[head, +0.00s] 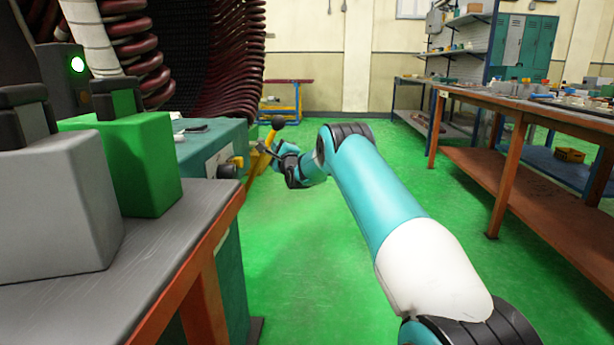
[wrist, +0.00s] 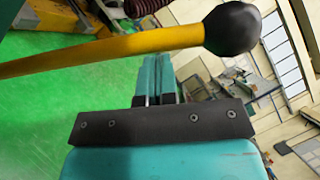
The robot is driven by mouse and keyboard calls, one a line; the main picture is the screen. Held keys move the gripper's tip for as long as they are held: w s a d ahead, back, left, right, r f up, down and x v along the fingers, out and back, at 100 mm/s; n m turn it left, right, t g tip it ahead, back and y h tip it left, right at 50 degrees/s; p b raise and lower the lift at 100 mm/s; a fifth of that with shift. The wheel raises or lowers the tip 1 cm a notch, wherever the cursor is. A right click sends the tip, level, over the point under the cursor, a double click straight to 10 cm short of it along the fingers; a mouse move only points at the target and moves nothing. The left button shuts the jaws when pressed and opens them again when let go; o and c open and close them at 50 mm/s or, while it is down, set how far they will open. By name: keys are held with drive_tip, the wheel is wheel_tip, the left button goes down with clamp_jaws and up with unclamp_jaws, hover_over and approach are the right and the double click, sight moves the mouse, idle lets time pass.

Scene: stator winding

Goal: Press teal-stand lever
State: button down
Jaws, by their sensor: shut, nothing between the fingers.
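The teal stand (head: 208,150) stands left of centre in the head view, beyond the grey bench. Its yellow lever (head: 264,148) slants up from the stand's right side to a black ball knob (head: 279,121). In the wrist view the lever (wrist: 120,50) runs across the top, with its black knob (wrist: 232,28) at upper right. My gripper (head: 264,147) is right beside the lever. Its teal fingers (wrist: 158,62) are shut and empty, with their tips just below the lever in the wrist picture. I cannot tell whether they touch it.
A grey bench (head: 170,245) with a green box (head: 125,160) and a grey box (head: 60,205) fills the near left. A large wound stator (head: 205,50) stands behind the stand. A wooden workbench (head: 530,115) is at right. The green floor (head: 300,250) between is clear.

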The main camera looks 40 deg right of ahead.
drive_tip(key=d+f+b+v, duration=0.1)
drive_tip(key=d+v, duration=0.1)
drive_tip(key=v, duration=1)
drive_tip(key=shift+s, duration=0.5)
drive_tip(key=shift+f, duration=0.1)
